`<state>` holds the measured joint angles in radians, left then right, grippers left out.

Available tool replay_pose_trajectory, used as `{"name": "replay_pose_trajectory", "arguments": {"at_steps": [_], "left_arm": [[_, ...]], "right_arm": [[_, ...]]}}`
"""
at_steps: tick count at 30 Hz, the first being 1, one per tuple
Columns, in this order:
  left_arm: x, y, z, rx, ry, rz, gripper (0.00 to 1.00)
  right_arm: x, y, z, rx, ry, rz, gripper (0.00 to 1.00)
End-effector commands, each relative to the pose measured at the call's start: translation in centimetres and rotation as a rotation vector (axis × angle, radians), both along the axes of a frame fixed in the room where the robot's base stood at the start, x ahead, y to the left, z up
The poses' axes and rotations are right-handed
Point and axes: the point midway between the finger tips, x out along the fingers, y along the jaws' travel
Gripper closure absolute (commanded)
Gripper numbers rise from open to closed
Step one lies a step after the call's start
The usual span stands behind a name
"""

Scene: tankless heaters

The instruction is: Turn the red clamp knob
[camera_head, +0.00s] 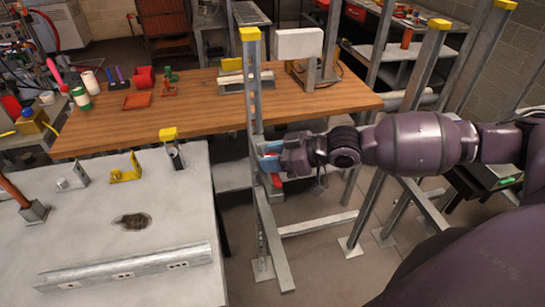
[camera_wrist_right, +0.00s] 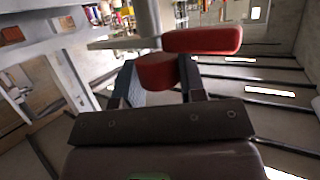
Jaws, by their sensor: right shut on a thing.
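The red clamp knob (camera_wrist_right: 157,72) is in the middle of the right wrist view, with a rounded red bar (camera_wrist_right: 203,40) extending right from it. In the head view a small red part (camera_head: 276,181) shows just below the gripper, at the metal upright post. My right gripper (camera_head: 267,158) is at this post, its arm coming in from the right. In the wrist view the fingers of the right gripper (camera_wrist_right: 160,85) stand on both sides of the red knob and are shut on it. The fingers partly hide the knob. My left gripper is not in view.
The metal post (camera_head: 251,95) with a yellow cap stands right by the gripper. A wooden table (camera_head: 210,105) with red and green parts is behind it. A grey workbench (camera_head: 110,225) is at the front left. More metal posts (camera_head: 420,70) stand behind my right arm.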

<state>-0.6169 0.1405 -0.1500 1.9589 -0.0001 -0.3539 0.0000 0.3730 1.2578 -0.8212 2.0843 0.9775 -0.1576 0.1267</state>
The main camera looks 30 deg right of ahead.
Motion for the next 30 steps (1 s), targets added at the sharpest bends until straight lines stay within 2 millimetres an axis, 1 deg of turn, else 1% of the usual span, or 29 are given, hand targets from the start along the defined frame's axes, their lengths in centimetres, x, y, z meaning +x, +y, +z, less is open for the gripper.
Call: {"name": "replay_pose_trajectory", "arguments": {"at_steps": [1,12,28,29,30], "left_arm": [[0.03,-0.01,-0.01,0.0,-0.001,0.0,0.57],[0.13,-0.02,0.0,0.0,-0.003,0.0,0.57],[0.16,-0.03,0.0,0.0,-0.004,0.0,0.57],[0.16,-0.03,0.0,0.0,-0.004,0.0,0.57],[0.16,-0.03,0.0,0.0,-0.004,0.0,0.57]], "right_arm": [[0.2,-0.01,0.26,-0.001,-0.007,0.009,0.86],[0.14,0.05,0.21,0.001,-0.005,0.044,0.86],[0.11,0.09,0.17,0.002,-0.005,0.049,0.86],[0.11,0.09,0.18,0.002,-0.005,0.049,0.61],[0.1,0.09,0.17,0.002,-0.005,0.049,0.55]]}}
